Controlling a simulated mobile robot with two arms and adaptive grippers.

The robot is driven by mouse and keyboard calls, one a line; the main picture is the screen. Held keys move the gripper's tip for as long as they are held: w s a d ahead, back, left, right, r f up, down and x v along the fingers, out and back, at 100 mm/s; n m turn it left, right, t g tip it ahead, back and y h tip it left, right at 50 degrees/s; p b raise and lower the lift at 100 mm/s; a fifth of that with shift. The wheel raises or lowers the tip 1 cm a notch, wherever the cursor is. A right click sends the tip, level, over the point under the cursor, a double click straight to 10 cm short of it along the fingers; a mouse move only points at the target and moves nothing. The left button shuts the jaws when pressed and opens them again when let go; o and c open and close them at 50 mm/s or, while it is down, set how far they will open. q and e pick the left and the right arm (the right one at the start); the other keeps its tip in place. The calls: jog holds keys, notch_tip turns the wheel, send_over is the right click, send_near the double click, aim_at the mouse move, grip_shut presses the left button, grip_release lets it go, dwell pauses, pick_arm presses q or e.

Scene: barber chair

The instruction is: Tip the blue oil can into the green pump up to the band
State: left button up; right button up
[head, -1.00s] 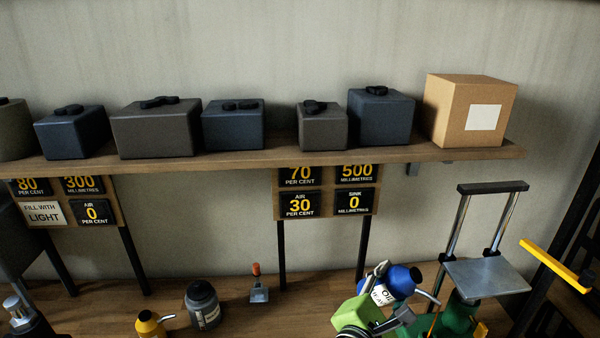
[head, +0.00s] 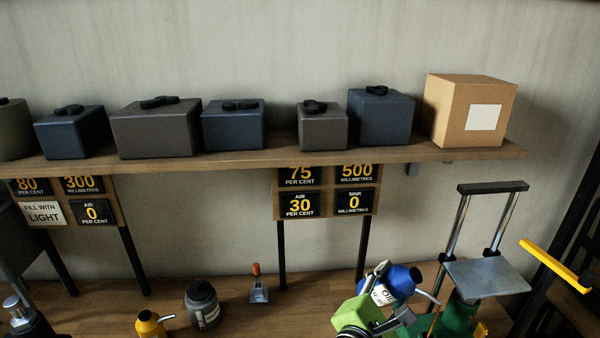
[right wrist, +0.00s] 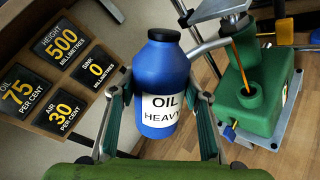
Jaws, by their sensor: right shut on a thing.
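The blue oil can (head: 401,276), labelled OIL HEAVY, is held tilted in my right gripper (head: 391,297). In the right wrist view the can (right wrist: 159,80) sits between the two fingers, which are shut on its sides. Its grey spout (right wrist: 207,44) reaches over the green pump (right wrist: 262,118). A thin amber stream (right wrist: 240,62) runs from the spout tip down into the pump's open neck. The pump (head: 458,319) stands right of the can in the head view. The band is not discernible. My left gripper is not in view.
Under the shelf (head: 250,154), a board reads OIL 75 PERCENT (right wrist: 22,90) and AIR 30. A sign (head: 43,213) at left says FILL WITH LIGHT. A yellow can (head: 150,324) and a dark grey can (head: 203,305) stand left. A yellow bar (head: 553,262) juts at right.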

dwell(0.3)
jog(key=n, duration=0.1)
jog(key=f+n+h, duration=0.1)
jog(key=n, duration=0.1)
dwell(0.3)
jog(key=shift+s+d+f+n+t, duration=0.1)
jog(key=shift+d+f+n+t, duration=0.1)
jog(key=shift+f+n, duration=0.45)
jog(key=shift+s+d+f+n+t, duration=0.1)
jog(key=shift+d+f+n, duration=0.1)
jog(key=shift+n, duration=0.75)
jog(key=shift+r, duration=2.5)
jog(key=shift+f, duration=0.1)
